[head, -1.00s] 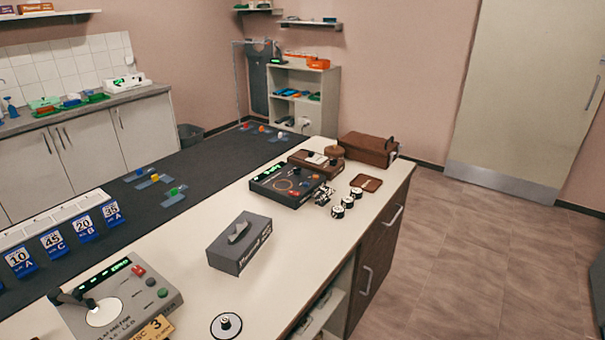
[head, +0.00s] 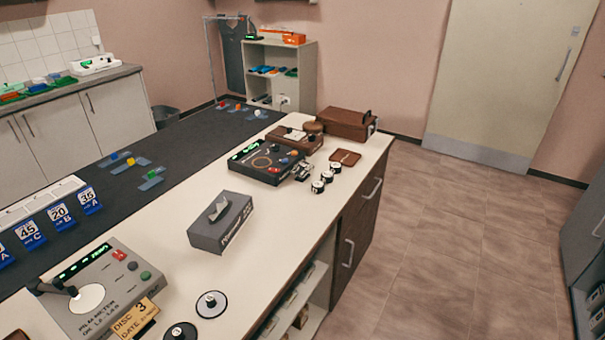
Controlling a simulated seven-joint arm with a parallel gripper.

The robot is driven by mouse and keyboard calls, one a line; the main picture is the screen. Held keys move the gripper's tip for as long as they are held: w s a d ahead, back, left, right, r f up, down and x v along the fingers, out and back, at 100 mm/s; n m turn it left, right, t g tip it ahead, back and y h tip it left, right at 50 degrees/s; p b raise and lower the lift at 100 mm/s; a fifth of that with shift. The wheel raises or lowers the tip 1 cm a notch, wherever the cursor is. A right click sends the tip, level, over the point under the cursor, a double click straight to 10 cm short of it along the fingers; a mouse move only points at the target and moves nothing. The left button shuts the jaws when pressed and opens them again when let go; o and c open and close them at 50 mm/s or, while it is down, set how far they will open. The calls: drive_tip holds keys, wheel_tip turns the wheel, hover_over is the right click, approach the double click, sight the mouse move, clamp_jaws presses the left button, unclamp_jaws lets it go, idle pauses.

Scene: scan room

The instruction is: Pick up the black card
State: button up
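I cannot pick out a black card with certainty in the head view. Flat blue pieces with coloured knobs (head: 151,174) lie on the dark mat (head: 130,195). An open shelf (head: 291,300) below the tabletop holds small things too unclear to name. My gripper is out of view.
A grey dispenser box (head: 220,222), a black console (head: 264,162), a grey film meter (head: 97,287) and a brown case (head: 345,122) stand on the table. The floor (head: 440,235) to the right is clear. A grey cabinet (head: 588,240) stands at the right edge.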

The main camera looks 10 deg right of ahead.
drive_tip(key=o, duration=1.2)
